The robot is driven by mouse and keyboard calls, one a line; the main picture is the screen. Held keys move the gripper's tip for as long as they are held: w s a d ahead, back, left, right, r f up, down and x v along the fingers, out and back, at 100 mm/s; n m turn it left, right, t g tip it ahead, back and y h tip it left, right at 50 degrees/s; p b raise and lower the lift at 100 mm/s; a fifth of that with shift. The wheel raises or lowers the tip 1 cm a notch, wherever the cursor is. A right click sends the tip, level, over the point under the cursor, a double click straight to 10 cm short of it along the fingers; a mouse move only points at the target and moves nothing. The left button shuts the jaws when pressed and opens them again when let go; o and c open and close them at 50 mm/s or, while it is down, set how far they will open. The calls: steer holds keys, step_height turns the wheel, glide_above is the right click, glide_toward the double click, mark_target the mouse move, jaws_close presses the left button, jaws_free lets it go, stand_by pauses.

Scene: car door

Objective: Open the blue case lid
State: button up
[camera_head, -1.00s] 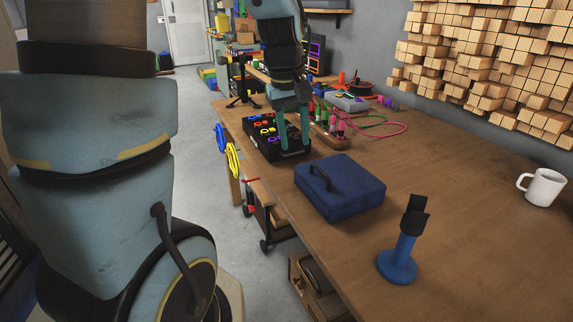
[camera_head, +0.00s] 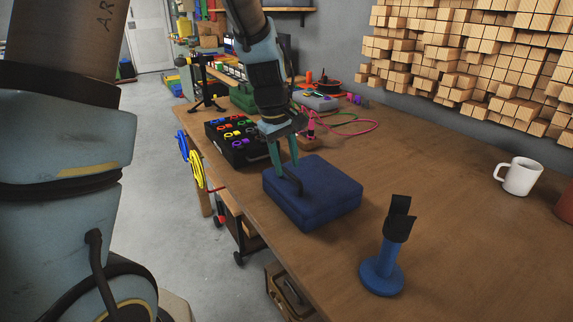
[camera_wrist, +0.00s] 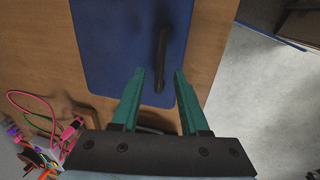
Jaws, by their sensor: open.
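The blue case (camera_head: 318,196) lies on the wooden table with its lid closed. Its dark handle (camera_wrist: 161,58) stands on the top near one edge and is partly hidden by my gripper in the head view. My gripper (camera_head: 284,172) points down at the case's handle side. In the wrist view my gripper (camera_wrist: 159,74) has its two green fingers spread, with the near end of the handle between the fingertips. The fingers look apart from the handle; the exact height above the lid is hard to tell.
A black box of coloured rings (camera_head: 238,142) stands behind the case. A blue stand with a black top (camera_head: 382,270) is in front of it, and a white mug (camera_head: 519,177) is to the right. The table (camera_head: 440,200) between them is clear.

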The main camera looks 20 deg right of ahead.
steer(key=shift+d+f, duration=0.1)
steer(key=shift+f, duration=0.5)
jaws_close()
stand_by(1.1)
